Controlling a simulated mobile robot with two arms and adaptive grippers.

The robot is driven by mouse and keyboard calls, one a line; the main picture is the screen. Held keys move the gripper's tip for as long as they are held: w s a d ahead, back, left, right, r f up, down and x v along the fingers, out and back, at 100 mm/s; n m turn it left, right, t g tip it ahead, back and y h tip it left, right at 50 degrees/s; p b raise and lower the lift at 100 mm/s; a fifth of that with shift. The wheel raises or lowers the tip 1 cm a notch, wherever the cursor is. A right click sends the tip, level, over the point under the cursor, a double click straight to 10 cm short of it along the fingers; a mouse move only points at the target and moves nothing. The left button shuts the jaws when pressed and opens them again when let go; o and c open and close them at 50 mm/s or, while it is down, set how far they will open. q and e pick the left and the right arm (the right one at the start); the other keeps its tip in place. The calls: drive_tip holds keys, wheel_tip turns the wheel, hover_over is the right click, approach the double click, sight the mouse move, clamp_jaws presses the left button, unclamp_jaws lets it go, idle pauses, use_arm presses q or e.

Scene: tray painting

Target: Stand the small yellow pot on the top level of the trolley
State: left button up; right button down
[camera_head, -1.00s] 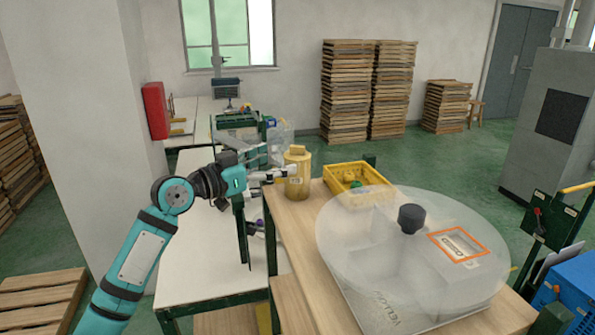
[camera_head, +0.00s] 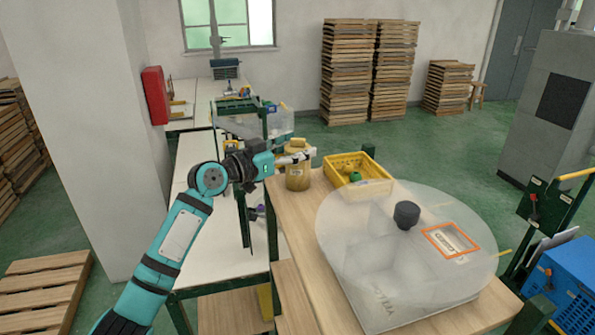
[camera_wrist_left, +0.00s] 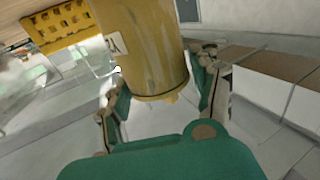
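The small yellow pot (camera_head: 298,181) is upright at the far left corner of a wooden-topped unit (camera_head: 300,225), which seems to be the trolley. I cannot tell whether its base rests on the wood. My left gripper (camera_head: 299,157) is at the pot's upper part, reaching in from the left. In the left wrist view the pot (camera_wrist_left: 150,50) fills the space between the fingers, one on each side. The fingers look spread about the pot's width; firm contact is not clear. My right gripper is not in view.
A yellow crate (camera_head: 375,187) with small items stands right of the pot. A large translucent disc (camera_head: 350,245) with a black knob covers much of the wooden top. A white table (camera_head: 205,265) lies to the left, under my left arm.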

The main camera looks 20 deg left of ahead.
use_arm(q)
drive_tip(key=c, duration=1.1)
drive_tip(key=shift+r, duration=0.1)
clamp_jaws()
